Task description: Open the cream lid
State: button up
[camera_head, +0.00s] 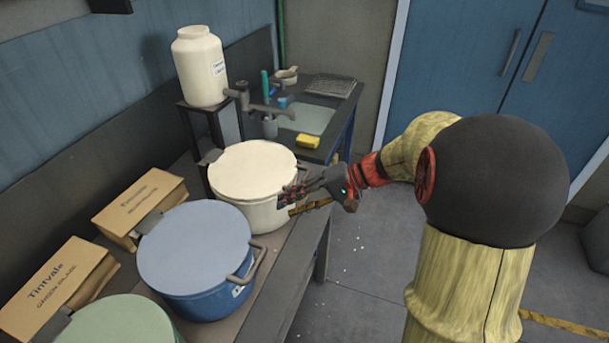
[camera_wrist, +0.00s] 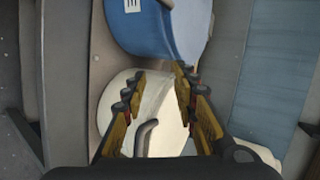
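The cream lid (camera_head: 252,168) lies flat on a cream pot (camera_head: 265,212) on the bench, in the middle of the head view. My gripper (camera_head: 290,196) is at the right side of this pot, at about rim height. In the wrist view my gripper (camera_wrist: 157,77) is open, its two fingers apart with the cream pot (camera_wrist: 158,98) beyond and between them. A grey bent handle (camera_wrist: 145,138) shows between the fingers. I see nothing held. Whether a finger touches the pot cannot be told.
A blue pot (camera_head: 205,288) with a blue lid (camera_head: 194,245) stands in front of the cream one, and a green lid (camera_head: 118,322) nearer still. Cardboard boxes (camera_head: 138,204) line the left. A white jar (camera_head: 200,65) and tap (camera_head: 255,103) stand behind. Floor on the right is open.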

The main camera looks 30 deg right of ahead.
aim_at(305, 176)
jog(key=w+d+f+m+t, duration=0.1)
jog(key=w+d+m+t, duration=0.15)
jog(key=d, duration=0.45)
jog(key=w+d+f+m+t, duration=0.1)
jog(key=w+d+f+t, duration=0.1)
jog(key=d+t, duration=0.35)
jog(key=w+a, duration=0.1)
jog(key=w, duration=0.1)
jog(key=w+g, duration=0.1)
jog(key=w, duration=0.1)
jog(key=w+a+f+g+b, duration=0.1)
jog(key=w, duration=0.1)
jog(key=shift+a, duration=0.35)
jog(key=shift+c, duration=0.6)
grip_shut()
jog(key=shift+f, duration=0.1)
